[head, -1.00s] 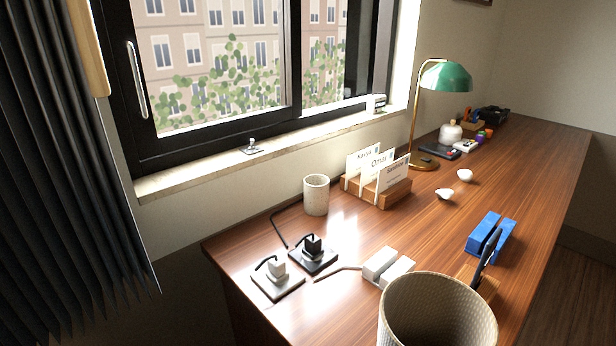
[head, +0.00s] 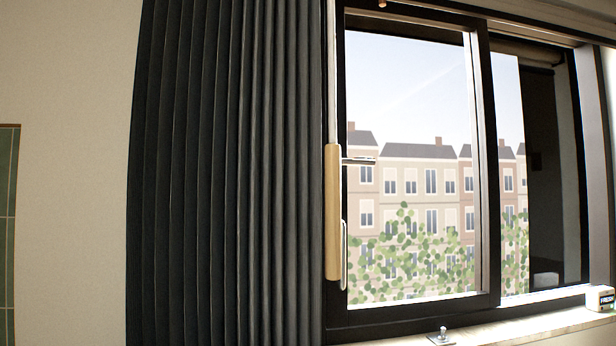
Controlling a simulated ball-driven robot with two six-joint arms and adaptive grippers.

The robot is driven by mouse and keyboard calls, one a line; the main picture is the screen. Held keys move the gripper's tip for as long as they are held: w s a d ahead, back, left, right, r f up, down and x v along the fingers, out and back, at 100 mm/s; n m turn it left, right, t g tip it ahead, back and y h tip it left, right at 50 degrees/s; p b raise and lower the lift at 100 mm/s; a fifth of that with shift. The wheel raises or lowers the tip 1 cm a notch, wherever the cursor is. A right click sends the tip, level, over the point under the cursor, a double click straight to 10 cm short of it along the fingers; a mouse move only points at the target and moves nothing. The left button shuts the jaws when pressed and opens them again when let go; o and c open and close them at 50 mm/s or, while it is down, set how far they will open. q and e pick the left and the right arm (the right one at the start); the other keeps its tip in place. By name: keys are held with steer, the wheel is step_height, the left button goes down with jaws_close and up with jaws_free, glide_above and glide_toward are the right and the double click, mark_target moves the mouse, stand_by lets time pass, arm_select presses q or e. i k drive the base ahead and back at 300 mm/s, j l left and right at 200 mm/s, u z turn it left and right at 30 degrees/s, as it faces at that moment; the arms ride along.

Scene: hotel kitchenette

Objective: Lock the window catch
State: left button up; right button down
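The sliding window (head: 483,150) has a black frame and fills the right half of the head view. A small silver lever (head: 358,160) sticks out level to the right at the sash's left edge, partly behind a hanging wooden grip; it looks like the catch. Below it is a silver upright pull handle (head: 344,255). A small metal fitting (head: 440,336) stands on the sill at the bottom edge. I cannot tell whether the catch is locked. Neither of my grippers is in view.
A dark pleated curtain (head: 225,170) hangs left of the window. A wooden grip (head: 333,212) hangs on a pale rod beside the window's left edge. A small white box (head: 600,298) stands on the sill (head: 540,325) at the right.

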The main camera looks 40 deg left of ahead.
mark_target(344, 162)
steer(key=u, duration=0.85)
